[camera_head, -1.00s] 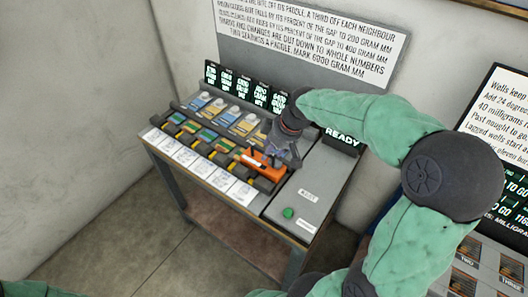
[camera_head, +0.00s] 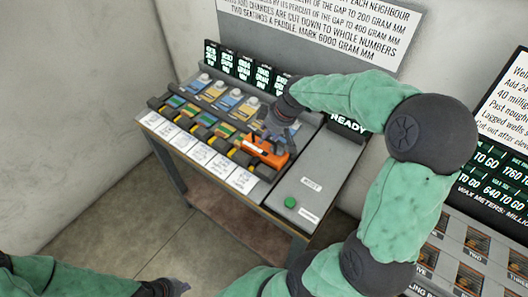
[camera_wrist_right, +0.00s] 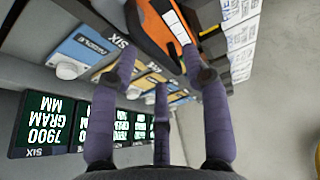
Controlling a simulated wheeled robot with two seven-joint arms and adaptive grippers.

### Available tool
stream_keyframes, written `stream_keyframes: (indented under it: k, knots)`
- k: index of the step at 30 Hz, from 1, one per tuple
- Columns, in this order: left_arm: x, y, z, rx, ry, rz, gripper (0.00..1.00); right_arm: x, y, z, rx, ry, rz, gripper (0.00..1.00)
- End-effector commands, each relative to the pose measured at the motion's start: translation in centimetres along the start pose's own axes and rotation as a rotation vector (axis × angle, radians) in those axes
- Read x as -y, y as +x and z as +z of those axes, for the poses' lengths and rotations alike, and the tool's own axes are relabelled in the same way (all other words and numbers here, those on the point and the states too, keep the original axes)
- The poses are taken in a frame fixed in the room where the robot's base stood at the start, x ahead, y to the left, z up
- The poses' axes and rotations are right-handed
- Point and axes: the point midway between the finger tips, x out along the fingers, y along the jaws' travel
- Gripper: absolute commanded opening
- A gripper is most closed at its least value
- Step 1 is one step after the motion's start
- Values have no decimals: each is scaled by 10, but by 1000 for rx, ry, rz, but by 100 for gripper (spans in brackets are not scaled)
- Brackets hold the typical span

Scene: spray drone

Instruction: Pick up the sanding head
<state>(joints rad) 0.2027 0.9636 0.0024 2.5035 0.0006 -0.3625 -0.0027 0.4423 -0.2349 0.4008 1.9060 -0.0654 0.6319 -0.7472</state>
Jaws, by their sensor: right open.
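The sanding head, an orange and black block with a white label strip (camera_head: 265,151), sits at the right end of the row of paddles on the bench. It also shows at the top of the right wrist view (camera_wrist_right: 160,30). My right gripper (camera_head: 280,130) is right above and behind it. In the right wrist view its purple fingers (camera_wrist_right: 160,68) are spread, with the orange block just beyond the tips; I cannot tell whether they touch it. My left gripper (camera_head: 172,288) is at the bottom edge, away from the bench, and its fingers are too small to read.
Several paddles (camera_head: 203,116) lie in the rack, with white cards along its front and lit number displays (camera_head: 245,68) behind. A grey panel with a green button (camera_head: 291,202) is to the right. A second station (camera_head: 480,230) stands at far right.

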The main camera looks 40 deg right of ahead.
Motion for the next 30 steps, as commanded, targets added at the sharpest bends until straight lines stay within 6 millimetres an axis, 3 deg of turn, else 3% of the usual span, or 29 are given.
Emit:
stream_keyframes:
  k: [1, 6, 14, 19, 30]
  knots:
    - [2, 6, 0, 0, 0, 0, 0, 0, 11, 2, 2, -1, -2, 48]
    - [4, 12, 0, 0, 0, 0, 0, -1, 32, 0, 0, -1, -1, 48]
    - [4, 12, 0, 0, 0, 0, 0, -1, 33, 0, -1, 0, 0, 48]
    - [4, 12, 0, 0, 0, 0, 0, -1, 33, 0, -1, 0, 0, 0]
    - [4, 11, 0, 0, 0, 0, 0, -2, 32, -1, -3, 0, 3, 0]
